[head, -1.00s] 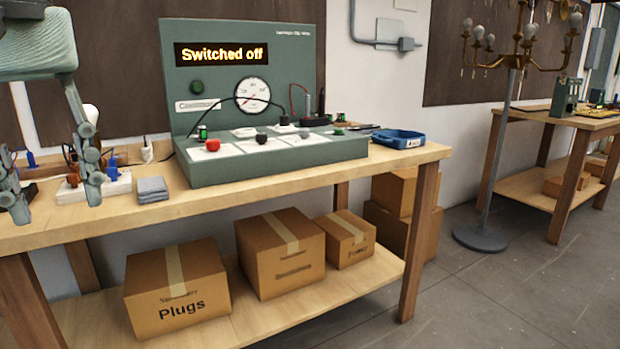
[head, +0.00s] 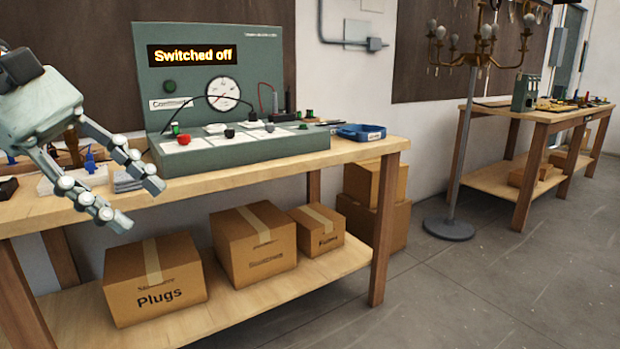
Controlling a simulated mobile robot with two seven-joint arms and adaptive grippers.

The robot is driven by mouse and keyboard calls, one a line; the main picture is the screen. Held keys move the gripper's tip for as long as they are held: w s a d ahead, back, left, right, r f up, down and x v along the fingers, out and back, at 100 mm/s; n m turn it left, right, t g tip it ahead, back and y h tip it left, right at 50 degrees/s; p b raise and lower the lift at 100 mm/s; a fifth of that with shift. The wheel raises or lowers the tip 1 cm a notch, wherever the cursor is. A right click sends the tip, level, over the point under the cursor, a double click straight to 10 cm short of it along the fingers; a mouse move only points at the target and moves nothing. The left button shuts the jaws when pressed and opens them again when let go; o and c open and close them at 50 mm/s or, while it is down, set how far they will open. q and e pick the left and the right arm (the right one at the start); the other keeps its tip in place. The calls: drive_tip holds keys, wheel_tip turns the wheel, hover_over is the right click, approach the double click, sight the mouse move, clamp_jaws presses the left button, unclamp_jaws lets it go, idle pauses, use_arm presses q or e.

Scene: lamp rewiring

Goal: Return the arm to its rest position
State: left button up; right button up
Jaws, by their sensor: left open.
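My left gripper (head: 138,205) hangs at the left of the head view, in front of the workbench's front edge. Its two jointed fingers are spread apart with nothing between them. It partly hides the white power strip and the folded grey cloth (head: 127,181) on the bench. My right gripper does not show. The green test console (head: 225,100) stands on the bench with its display reading "Switched off".
The wooden workbench (head: 340,153) carries a blue tray (head: 361,132) at its right end. Cardboard boxes, one marked Plugs (head: 155,282), sit on its lower shelf. A candelabra-style lamp stand (head: 450,228) and a second bench (head: 545,120) stand right. Open floor lies in front.

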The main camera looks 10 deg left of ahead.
use_arm(q)
drive_tip(key=w+a+f+n+t+h, duration=0.2)
drive_tip(key=w+a+n+t+h, duration=0.1)
drive_tip(key=w+n+t, duration=0.4)
drive_tip(key=w+a+f+n+t+h, duration=0.2)
drive_tip(key=w+a+n+t, duration=0.2)
drive_tip(key=w+n, duration=0.45)
drive_tip(key=a+f+n+t+y, duration=0.2)
drive_tip(key=a+f+n+y, duration=0.2)
drive_tip(key=f+n, duration=0.3)
drive_tip(key=w+a+f+n+t+y, duration=0.1)
drive_tip(key=a+f+n+y, duration=0.3)
drive_tip(key=f+n, duration=0.35)
drive_tip(key=a+f+n+t+y, duration=0.2)
drive_tip(key=a+f+n+y, duration=0.2)
drive_tip(key=f+n, duration=0.3)
drive_tip(key=s+d+f+n+g+y, duration=0.15)
drive_tip(key=s+f+n+g, duration=0.35)
drive_tip(key=f, duration=0.7)
drive_tip(key=s+f+n+g+y, duration=0.25)
drive_tip(key=s+f+n, duration=0.35)
drive_tip(key=f, duration=0.5)
drive_tip(key=s+d+f+n+g+h, duration=0.2)
drive_tip(key=s+d+f+n+g, duration=0.5)
drive_tip(key=s+d+f, duration=0.8)
drive_tip(key=shift+s+d+f, duration=0.4)
drive_tip(key=shift+s, duration=0.35)
